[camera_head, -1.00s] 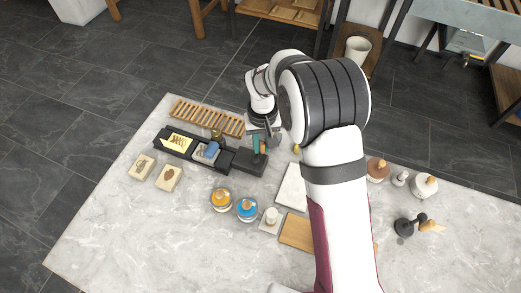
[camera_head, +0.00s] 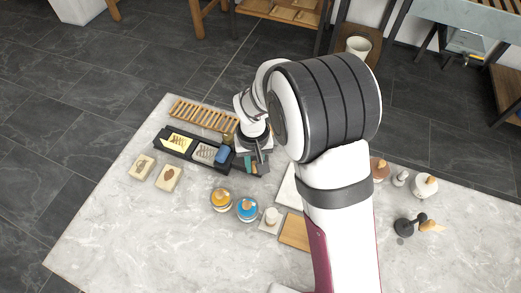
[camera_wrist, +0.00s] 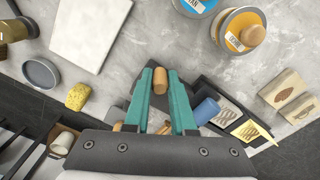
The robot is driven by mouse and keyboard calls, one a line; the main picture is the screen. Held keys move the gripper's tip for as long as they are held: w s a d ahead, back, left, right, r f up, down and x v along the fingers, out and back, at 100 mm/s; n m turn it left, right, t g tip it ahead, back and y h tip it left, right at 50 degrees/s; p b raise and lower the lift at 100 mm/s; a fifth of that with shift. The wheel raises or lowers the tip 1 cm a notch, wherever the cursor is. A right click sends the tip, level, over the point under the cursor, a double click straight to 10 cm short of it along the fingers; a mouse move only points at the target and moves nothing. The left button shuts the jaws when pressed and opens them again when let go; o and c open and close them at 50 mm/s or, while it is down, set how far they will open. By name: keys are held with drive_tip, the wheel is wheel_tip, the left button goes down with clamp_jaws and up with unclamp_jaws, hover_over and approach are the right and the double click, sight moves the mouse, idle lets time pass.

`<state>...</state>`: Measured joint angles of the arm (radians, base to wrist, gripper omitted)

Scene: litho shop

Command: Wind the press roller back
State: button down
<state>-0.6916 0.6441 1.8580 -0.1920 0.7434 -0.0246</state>
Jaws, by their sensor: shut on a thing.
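The press has a long black bed (camera_head: 187,160) at the table's far left side. Its blue roller (camera_head: 222,155) lies across the bed, right of a grey printed piece (camera_head: 205,152) and a yellow printed piece (camera_head: 178,141). The blue roller (camera_wrist: 206,110) also shows in the wrist view, close beside my right finger. My gripper (camera_head: 250,163) is over the right end of the press. In the wrist view its teal fingers (camera_wrist: 160,78) are shut on a wooden crank knob (camera_wrist: 160,81). The rest of the crank is hidden behind the fingers.
A slatted wooden rack (camera_head: 203,115) stands behind the press. An orange jar (camera_head: 221,199), a blue jar (camera_head: 247,209) and a wooden board (camera_head: 295,231) are in front. The front left tabletop is clear.

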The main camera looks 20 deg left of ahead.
drive_tip(key=c, duration=0.8)
unclamp_jaws()
drive_tip(key=shift+a, duration=0.2)
drive_tip(key=shift+c, duration=0.2)
drive_tip(key=shift+r, duration=3.5)
drive_tip(key=shift+d, duration=0.1)
drive_tip(key=s+d+r+m+y, duration=0.1)
drive_tip(key=s+d+r+m, duration=0.35)
drive_tip(key=d, duration=0.45)
drive_tip(key=s+d+r+m, duration=0.3)
drive_tip(key=s+d+r, duration=0.25)
drive_tip(key=d, duration=0.35)
drive_tip(key=s+d+m, duration=0.4)
drive_tip(key=s, duration=0.3)
drive_tip(key=shift+s+y, duration=0.3)
drive_tip(key=shift+y, duration=0.1)
